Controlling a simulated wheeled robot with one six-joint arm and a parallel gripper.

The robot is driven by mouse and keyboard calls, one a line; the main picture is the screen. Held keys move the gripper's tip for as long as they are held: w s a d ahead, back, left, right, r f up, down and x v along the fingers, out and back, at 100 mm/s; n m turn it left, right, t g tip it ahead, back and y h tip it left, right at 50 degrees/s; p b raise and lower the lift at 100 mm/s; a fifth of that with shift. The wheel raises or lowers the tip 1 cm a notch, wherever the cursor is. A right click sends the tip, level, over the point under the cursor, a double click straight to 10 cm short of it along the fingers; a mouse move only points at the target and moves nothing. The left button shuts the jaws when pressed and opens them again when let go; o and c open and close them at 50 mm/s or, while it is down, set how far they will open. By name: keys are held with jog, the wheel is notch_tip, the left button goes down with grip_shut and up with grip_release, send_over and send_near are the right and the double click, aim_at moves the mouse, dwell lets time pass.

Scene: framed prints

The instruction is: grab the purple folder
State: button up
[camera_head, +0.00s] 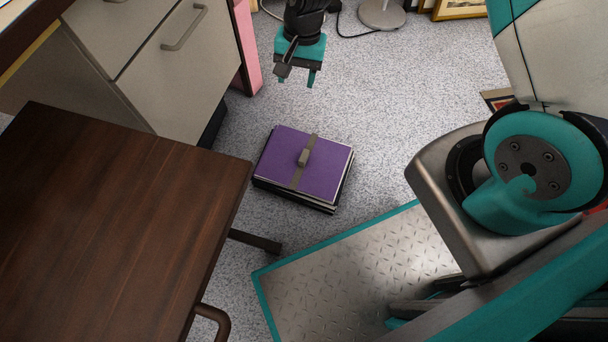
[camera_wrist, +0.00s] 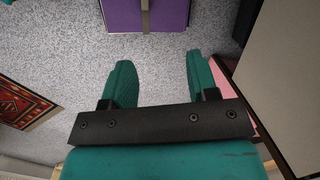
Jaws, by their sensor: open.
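The purple folder (camera_head: 322,172) lies flat on top of a small stack on the speckled floor, with a grey-brown strap and a small buckle across its middle. It also shows at the top edge of the wrist view (camera_wrist: 172,14), cut off by the frame. My gripper (camera_head: 298,80) is above the floor, behind the folder in the head view and apart from it. In the wrist view the two teal fingers (camera_wrist: 160,80) stand apart with nothing between them.
A brown wooden table (camera_head: 110,220) stands at left, with a metal leg near the folder. A drawer cabinet (camera_head: 165,70) and a pink panel (camera_head: 246,45) are behind it. A lamp base (camera_head: 382,14) stands at the back.

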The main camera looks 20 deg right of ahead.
notch_tip(320, 180, down, 19)
jog(key=d+m+b, duration=0.3)
jog(key=b, duration=1)
send_near(304, 155)
jog(key=shift+h, duration=0.4)
jog(key=f, duration=0.2)
jog(key=a+f, duration=0.1)
jog(key=f, duration=0.2)
jog(key=shift+a+f, duration=0.1)
jog(key=f+b, duration=0.1)
jog(key=f, duration=0.1)
jog(key=f+b, duration=0.1)
jog(key=b, duration=0.1)
jog(key=f+b, duration=0.1)
jog(key=f, duration=0.1)
jog(key=shift+s+a+f+b, duration=0.2)
jog(key=shift+s+f+b, duration=0.1)
jog(key=shift+s, duration=0.1)
jog(key=shift+r, duration=0.1)
grip_shut()
